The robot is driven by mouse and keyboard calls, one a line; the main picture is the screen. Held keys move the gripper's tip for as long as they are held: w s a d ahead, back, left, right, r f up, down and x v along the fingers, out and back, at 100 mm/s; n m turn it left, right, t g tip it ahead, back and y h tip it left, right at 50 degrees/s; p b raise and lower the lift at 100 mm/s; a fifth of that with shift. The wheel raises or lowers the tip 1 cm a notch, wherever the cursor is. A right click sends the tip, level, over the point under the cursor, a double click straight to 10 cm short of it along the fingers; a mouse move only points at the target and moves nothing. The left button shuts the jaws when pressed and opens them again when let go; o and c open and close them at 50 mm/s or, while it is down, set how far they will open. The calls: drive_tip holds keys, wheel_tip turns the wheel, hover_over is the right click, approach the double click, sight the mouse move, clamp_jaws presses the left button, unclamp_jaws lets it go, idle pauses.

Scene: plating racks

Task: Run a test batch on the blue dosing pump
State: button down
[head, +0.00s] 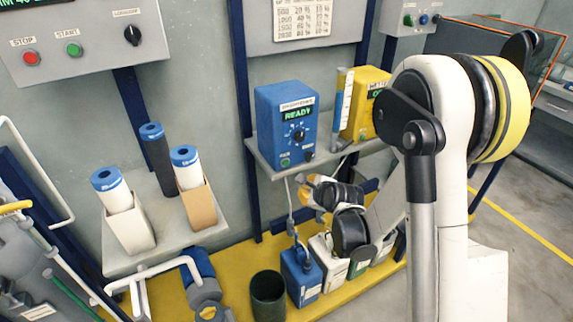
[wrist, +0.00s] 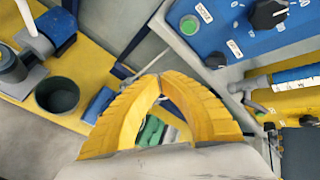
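The blue dosing pump (head: 273,121) stands on a grey wall shelf in the head view. Its display (head: 298,114) reads READY. Below the display are a dark dial (head: 298,135), a green button (head: 285,162) and a small black knob (head: 308,154). In the wrist view the pump's front (wrist: 240,38) fills the top right, with the green button (wrist: 190,25), the small knob (wrist: 214,61) and part of the dial (wrist: 268,13). My gripper (wrist: 159,77) has its yellow fingertips together, with nothing seen between them. It is below and apart from the pump's front.
A yellow pump (head: 365,118) and a clear measuring tube (head: 341,98) stand right of the blue pump. A dark bucket (head: 268,297) and several canisters, one blue (head: 301,276), stand on the yellow floor platform. A grey control box (head: 85,42) hangs at upper left.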

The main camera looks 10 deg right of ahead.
drive_tip(key=shift+w, duration=0.1)
approach(286, 169)
drive_tip(key=shift+s+f+x, duration=0.1)
drive_tip(key=shift+f+x, duration=0.05)
drive_tip(key=shift+x, duration=0.65)
drive_tip(key=shift+s+f+x, duration=0.1)
drive_tip(key=shift+x, duration=0.75)
drive_tip(key=shift+s+f+x, duration=0.1)
drive_tip(key=shift+f+x, duration=0.05)
drive_tip(key=shift+x, duration=0.65)
drive_tip(key=shift+w+d, duration=0.1)
drive_tip(key=shift+w, duration=0.05)
drive_tip(key=shift+w, duration=0.3)
drive_tip(key=shift+w+a, duration=0.25)
drive_tip(key=shift+w, duration=0.25)
drive_tip(key=shift+s, duration=0.1)
idle(0.3)
drive_tip(key=shift+s+d, duration=0.3)
drive_tip(key=shift+s, duration=0.5)
